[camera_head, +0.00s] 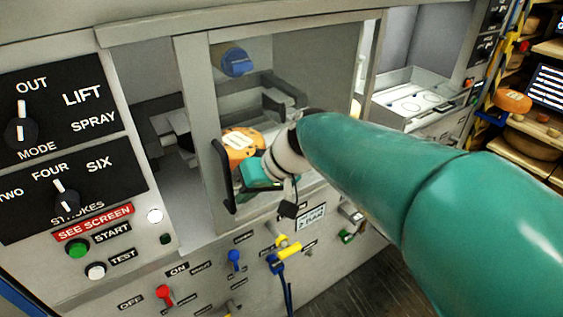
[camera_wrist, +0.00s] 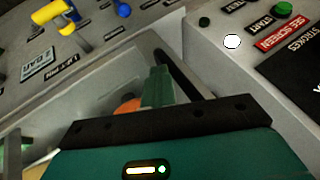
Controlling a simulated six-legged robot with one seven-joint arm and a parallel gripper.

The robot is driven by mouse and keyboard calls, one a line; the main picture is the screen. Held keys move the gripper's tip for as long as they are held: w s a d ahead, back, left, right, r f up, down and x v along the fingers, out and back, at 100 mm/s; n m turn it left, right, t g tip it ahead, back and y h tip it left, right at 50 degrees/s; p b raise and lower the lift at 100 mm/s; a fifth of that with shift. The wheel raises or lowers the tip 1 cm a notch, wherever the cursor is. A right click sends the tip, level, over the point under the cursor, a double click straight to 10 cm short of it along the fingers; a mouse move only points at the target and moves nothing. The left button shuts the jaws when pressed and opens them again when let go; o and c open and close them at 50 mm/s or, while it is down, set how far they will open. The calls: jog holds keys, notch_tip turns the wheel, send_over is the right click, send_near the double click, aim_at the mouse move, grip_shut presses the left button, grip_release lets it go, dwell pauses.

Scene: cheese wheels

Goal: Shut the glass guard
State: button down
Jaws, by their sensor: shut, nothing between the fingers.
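The glass guard (camera_head: 300,60) is a clear pane with a grey upright edge (camera_head: 196,120) at its left. A gap stays open left of that edge, so the guard stands partly open. A black handle (camera_head: 222,178) is on the pane's lower left; in the wrist view it is a dark bar (camera_wrist: 178,70). My gripper (camera_head: 250,174) is shut and empty, just right of the handle. Its teal fingers (camera_wrist: 158,85) show beside the bar in the wrist view. I cannot tell whether they touch it. My arm hides the pane's lower right.
An orange thing with a white label (camera_head: 241,143) and a blue knob-like part (camera_head: 236,61) show through the glass. Below are a red lever (camera_head: 164,294), blue lever (camera_head: 234,258) and yellow lever (camera_head: 290,248). A control panel with a green button (camera_head: 78,248) stands left.

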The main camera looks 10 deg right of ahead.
jog(key=s+a, duration=0.3)
jog(key=a, duration=0.5)
jog(key=shift+a, duration=0.4)
jog(key=shift+s+a, duration=0.1)
jog(key=shift+a, duration=0.05)
